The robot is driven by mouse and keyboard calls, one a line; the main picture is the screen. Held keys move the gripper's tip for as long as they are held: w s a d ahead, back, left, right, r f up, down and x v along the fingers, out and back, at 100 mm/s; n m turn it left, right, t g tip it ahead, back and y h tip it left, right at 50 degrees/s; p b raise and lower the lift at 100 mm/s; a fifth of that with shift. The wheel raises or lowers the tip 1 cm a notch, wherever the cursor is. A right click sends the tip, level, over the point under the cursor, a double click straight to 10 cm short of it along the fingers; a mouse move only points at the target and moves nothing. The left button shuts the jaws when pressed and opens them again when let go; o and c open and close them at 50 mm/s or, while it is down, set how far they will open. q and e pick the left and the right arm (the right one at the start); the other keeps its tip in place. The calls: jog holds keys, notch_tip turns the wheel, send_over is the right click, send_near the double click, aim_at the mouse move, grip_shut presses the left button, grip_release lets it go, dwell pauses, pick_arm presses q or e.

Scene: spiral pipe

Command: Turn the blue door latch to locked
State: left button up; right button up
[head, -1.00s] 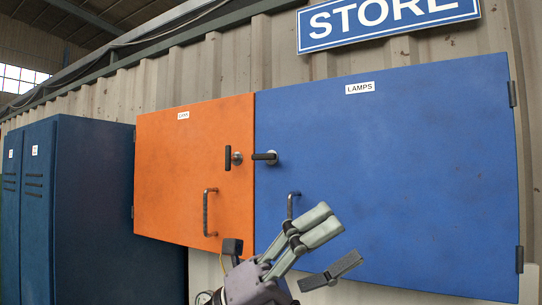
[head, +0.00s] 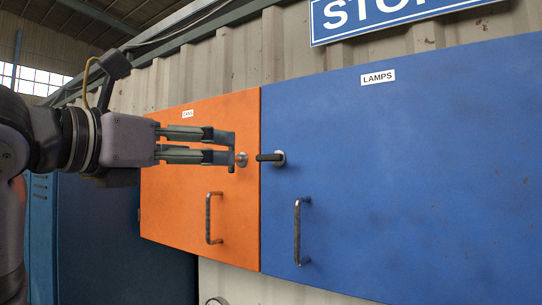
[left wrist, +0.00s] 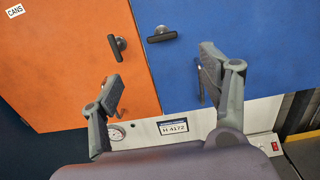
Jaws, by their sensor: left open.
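The blue door (head: 410,170), labelled LAMPS, is closed. Its latch (head: 270,157) has a black handle lying level, pointing left from a round metal base. My left gripper (head: 222,146) reaches in from the left with its fingers level, one above the other, open and empty. In the head view its tips overlap the orange door's latch, left of the blue one; contact cannot be told. In the left wrist view the blue latch (left wrist: 162,35) is ahead, between and beyond the open fingertips (left wrist: 162,72). My right gripper is not in view.
The orange door (head: 180,210), labelled CANS, adjoins the blue door; its latch (head: 242,160) has an upright handle. Pull handles stand out on the orange door (head: 208,218) and blue door (head: 298,230). A gauge (left wrist: 115,132) and a plate (left wrist: 173,127) sit below.

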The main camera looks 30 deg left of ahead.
aim_at(267, 156)
pick_arm(q)
jog(key=w+d+p, duration=0.1)
jog(key=w+p, duration=0.1)
jog(key=w, duration=0.3)
jog(key=w+p, duration=0.2)
jog(key=w, duration=0.4)
jog(key=w+d+p, duration=0.1)
jog(key=w+p, duration=0.2)
jog(key=w, duration=0.3)
jog(key=shift+d, duration=0.3)
jog(key=shift+s, duration=0.1)
jog(key=shift+c, duration=0.5)
jog(key=shift+c, duration=0.6)
jog(key=c, duration=1)
